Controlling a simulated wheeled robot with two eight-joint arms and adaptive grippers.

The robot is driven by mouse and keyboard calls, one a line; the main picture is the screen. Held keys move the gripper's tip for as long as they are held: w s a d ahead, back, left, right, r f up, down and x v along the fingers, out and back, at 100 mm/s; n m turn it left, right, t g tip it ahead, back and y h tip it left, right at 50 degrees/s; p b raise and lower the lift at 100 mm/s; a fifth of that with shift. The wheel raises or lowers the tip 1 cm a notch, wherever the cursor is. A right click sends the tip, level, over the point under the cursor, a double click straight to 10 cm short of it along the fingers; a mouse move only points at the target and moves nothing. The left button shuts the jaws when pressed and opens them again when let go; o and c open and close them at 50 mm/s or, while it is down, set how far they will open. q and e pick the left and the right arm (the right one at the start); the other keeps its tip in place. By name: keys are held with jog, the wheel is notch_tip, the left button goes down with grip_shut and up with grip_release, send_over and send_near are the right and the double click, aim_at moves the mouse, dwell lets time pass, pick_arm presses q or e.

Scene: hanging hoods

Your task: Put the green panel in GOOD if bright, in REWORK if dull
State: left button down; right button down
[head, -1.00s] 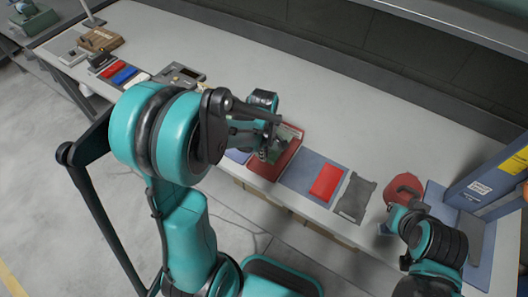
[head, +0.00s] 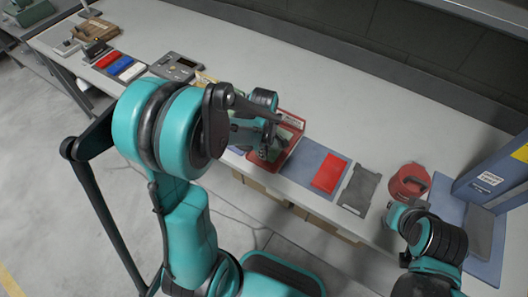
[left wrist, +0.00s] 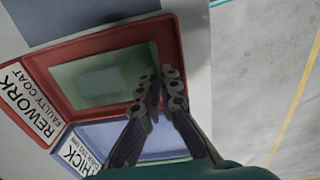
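The green panel (left wrist: 95,80) lies inside the red tray labelled REWORK, FAULTY COAT (left wrist: 65,48), and its face looks dull and grey-green with a paler middle. In the head view the panel (head: 292,127) shows in the red tray (head: 298,117), partly hidden by my left arm. My left gripper (left wrist: 161,78) is at the panel's right edge, over the tray's rim. Its fingertips are close together; whether they pinch the panel is unclear. My right gripper (head: 393,213) is low at the right, its fingers not clearly visible. No label reading GOOD is legible.
A blue tray (left wrist: 90,133) with a partly hidden label adjoins the red tray. To the right are a blue mat (head: 304,157) with a red plate (head: 328,173), a dark grey plate (head: 360,188) and a round red object (head: 408,182). The bench's back is clear.

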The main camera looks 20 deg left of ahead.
pick_arm(q)
jog(key=shift+f+b, duration=0.6)
jog(key=shift+f, duration=0.05)
jog(key=c, duration=1.6)
grip_release()
jog(key=shift+c, duration=0.2)
jog(key=shift+r, duration=0.1)
notch_tip(320, 180, up, 12)
jog(key=s+d+r+m+t, duration=0.1)
jog(key=s+d+m+t, duration=0.1)
jog(key=s+m, duration=0.3)
jog(key=s+d+r+m+t, duration=0.1)
jog(key=s+m+t, duration=0.3)
jog(key=m, duration=0.7)
jog(key=shift+s+d+r+t, duration=0.3)
jog(key=shift+s+d+t, duration=0.05)
jog(key=shift+d+t, duration=0.1)
